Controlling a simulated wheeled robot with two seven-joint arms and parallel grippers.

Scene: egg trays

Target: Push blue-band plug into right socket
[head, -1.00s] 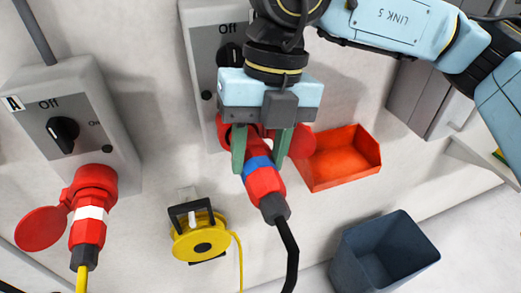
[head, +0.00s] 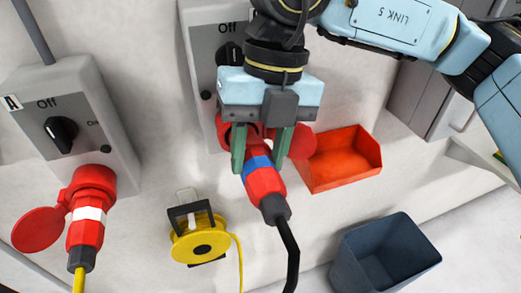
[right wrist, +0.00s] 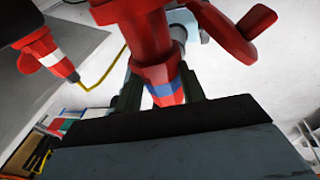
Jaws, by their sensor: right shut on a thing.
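The blue-band plug (head: 265,183) is red with a blue band and a black cable tail. It lines up with the red right socket (head: 226,133) under the right switch box (head: 203,52), its front end at the socket mouth. My right gripper (head: 261,166) is shut on the plug, fingers on both sides around the blue band. In the right wrist view the plug (right wrist: 166,93) meets the red socket (right wrist: 147,35). The gripper hides part of the joint, so how deep the plug sits cannot be told. My left gripper is not in view.
A left switch box (head: 75,115) holds a white-band plug (head: 86,229) in its red socket. A yellow cable reel (head: 199,244) hangs between them. An orange tray (head: 340,177) is right of the right socket, with a blue-grey bin (head: 385,258) below.

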